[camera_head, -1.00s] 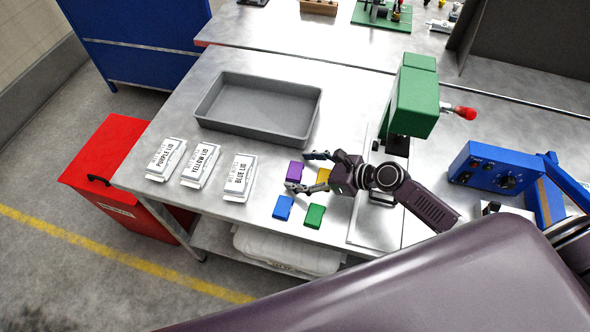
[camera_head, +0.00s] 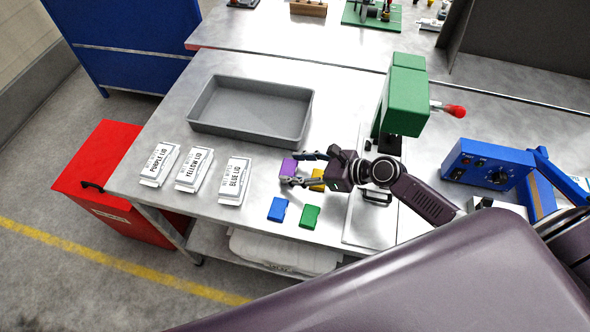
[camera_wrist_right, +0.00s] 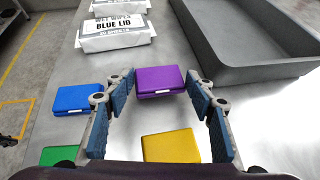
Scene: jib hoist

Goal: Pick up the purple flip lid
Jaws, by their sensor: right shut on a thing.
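The purple flip lid (camera_head: 288,167) is a small flat block on the metal table, left of the yellow one. It also shows in the right wrist view (camera_wrist_right: 160,80), between the fingertips. My right gripper (camera_head: 292,169) reaches in from the right over the yellow lid (camera_head: 317,180) and is shut on the purple lid, one finger on each side. Its two blue-padded fingers show in the right wrist view (camera_wrist_right: 162,92). The lid looks to be at table level; I cannot tell if it is lifted. My left gripper is not in view.
A blue lid (camera_head: 278,209) and a green lid (camera_head: 309,216) lie near the front edge. White packs labelled purple (camera_head: 160,164), yellow (camera_head: 194,170) and blue lid (camera_head: 234,181) stand to the left. A grey tray (camera_head: 198,125) lies behind. A green press (camera_head: 407,100) stands right.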

